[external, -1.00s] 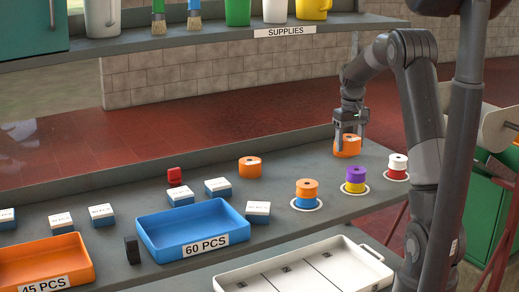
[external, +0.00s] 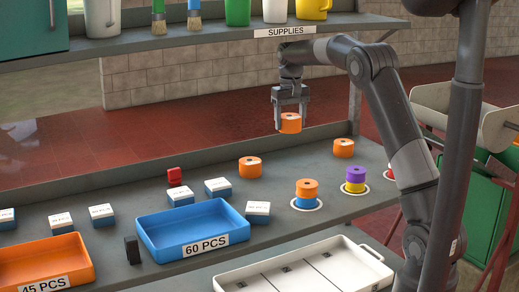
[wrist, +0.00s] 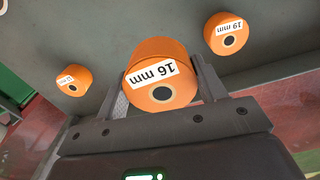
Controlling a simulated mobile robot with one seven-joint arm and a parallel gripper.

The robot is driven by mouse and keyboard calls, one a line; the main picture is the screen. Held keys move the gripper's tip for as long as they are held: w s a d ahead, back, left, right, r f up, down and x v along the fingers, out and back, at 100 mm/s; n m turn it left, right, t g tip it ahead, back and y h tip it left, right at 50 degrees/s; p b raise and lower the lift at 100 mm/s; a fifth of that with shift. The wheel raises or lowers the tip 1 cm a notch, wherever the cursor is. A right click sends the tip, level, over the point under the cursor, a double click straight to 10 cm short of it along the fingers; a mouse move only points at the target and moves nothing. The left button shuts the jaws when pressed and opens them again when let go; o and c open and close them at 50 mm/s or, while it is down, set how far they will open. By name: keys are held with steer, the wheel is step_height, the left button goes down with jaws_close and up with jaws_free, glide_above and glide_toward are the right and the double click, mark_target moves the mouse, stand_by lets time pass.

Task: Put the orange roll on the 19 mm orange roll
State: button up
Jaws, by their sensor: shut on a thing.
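My gripper (external: 290,103) is shut on an orange roll (external: 291,123), held in the air above the table's back edge. In the wrist view this roll (wrist: 158,80) is marked "16 mm". The 19 mm orange roll (wrist: 228,34) is at the upper right of the wrist view, clear of my gripper. It appears to be the orange roll (external: 250,167) standing left of and below my gripper in the external view; nothing is on top of it. Another orange roll (external: 343,148) stands to the right; its small label in the wrist view (wrist: 72,80) is hard to read.
An orange roll (external: 308,186) sits on a blue one on a white ring, near a purple roll (external: 355,174) on a yellow one. A blue tray (external: 160,238), white boxes and a red item (external: 174,176) are left. A supplies shelf (external: 225,42) runs above.

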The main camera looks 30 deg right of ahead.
glide_above(250, 161)
steer(key=d, duration=0.1)
steer(key=f, duration=0.6)
steer(key=a+f, duration=0.1)
steer(key=f, duration=0.2)
steer(key=shift+w+f, duration=0.1)
steer(key=shift+d+f, duration=0.1)
steer(key=o, duration=1.1)
steer(key=shift+c, duration=0.2)
step_height(250, 161, up, 8)
